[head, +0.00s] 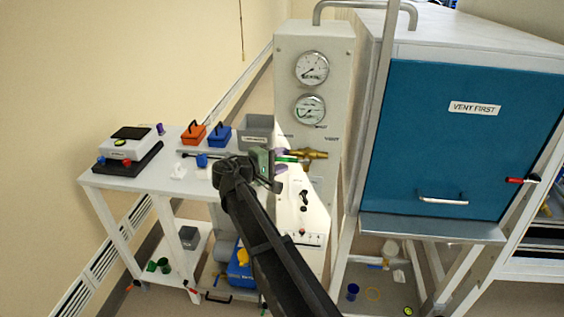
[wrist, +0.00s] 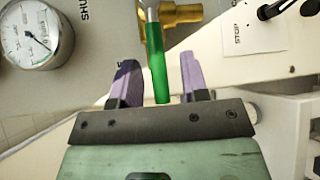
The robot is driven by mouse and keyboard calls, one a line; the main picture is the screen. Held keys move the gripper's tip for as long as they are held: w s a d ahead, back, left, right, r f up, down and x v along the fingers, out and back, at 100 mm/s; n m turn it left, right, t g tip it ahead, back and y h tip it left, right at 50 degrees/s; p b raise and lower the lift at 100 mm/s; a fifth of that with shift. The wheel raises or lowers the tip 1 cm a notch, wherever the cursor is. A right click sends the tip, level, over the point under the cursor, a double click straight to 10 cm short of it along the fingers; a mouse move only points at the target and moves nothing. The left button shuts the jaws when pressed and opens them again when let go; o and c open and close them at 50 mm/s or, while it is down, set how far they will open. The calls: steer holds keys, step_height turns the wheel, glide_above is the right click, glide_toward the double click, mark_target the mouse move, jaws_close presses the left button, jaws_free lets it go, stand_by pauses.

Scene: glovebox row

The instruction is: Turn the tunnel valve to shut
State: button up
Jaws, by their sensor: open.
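The tunnel valve has a brass body (head: 313,154) on the front of the grey gauge panel, with a green lever (head: 288,158) pointing left toward my gripper (head: 280,161). In the wrist view the green lever (wrist: 160,62) runs down from the brass body (wrist: 182,14) into the gap between my two purple fingers (wrist: 158,84). The fingers stand apart on either side of the lever, with a visible gap on each side. My gripper is open. Part of a SHUT label (wrist: 83,6) shows left of the valve.
Two round gauges (head: 311,68) sit above the valve. A blue door marked VENT FIRST (head: 450,150) is at the right. A white table (head: 120,182) at the left holds an orange bin (head: 193,134), a blue bin (head: 219,135) and a grey bin (head: 257,130). A black switch (wrist: 276,9) is right of the valve.

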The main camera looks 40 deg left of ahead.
steer(key=shift+w, duration=0.2)
jaws_close()
steer(key=shift+d+r, duration=0.1)
